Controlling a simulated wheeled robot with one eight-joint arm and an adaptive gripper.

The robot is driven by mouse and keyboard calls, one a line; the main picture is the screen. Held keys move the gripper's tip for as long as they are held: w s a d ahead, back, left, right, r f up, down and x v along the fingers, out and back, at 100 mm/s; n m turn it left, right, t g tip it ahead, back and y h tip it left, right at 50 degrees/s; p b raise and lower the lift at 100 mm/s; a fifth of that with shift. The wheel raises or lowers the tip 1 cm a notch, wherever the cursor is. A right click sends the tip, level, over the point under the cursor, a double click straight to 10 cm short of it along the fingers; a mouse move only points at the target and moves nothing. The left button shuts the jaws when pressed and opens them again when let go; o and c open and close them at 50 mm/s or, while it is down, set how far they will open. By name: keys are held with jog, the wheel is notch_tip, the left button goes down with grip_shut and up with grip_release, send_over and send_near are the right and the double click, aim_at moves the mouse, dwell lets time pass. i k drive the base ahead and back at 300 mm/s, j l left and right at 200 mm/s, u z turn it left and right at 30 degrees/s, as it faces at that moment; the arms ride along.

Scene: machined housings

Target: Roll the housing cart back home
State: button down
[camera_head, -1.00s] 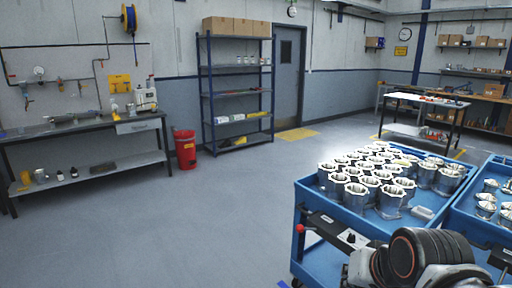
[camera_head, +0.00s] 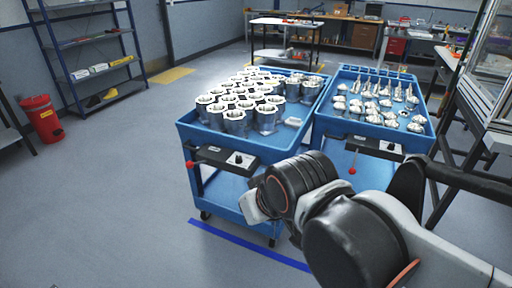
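The housing cart (camera_head: 186,133) is a blue two-tier trolley near the middle of the view. Its top tray is crowded with machined metal housings (camera_head: 235,119). A dark handle unit with a red knob sits on its near side. My arm reaches in from the lower right and ends in front of the cart's near right corner. A pale part at the arm's end (camera_head: 262,203) shows close to the cart's near side; the fingertips are not clearly visible, and I cannot tell whether it touches the cart.
A second blue cart (camera_head: 428,130) with small metal parts stands close on the right. A blue floor line (camera_head: 240,241) runs below the housing cart. A red bin (camera_head: 42,119) and a shelf rack (camera_head: 93,72) stand at the left. Floor at the left is clear.

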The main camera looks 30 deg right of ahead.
aim_at(219, 195)
jog(key=i+z, duration=0.25)
jog(key=i, duration=0.2)
jog(key=i+z, duration=0.25)
jog(key=i, duration=0.2)
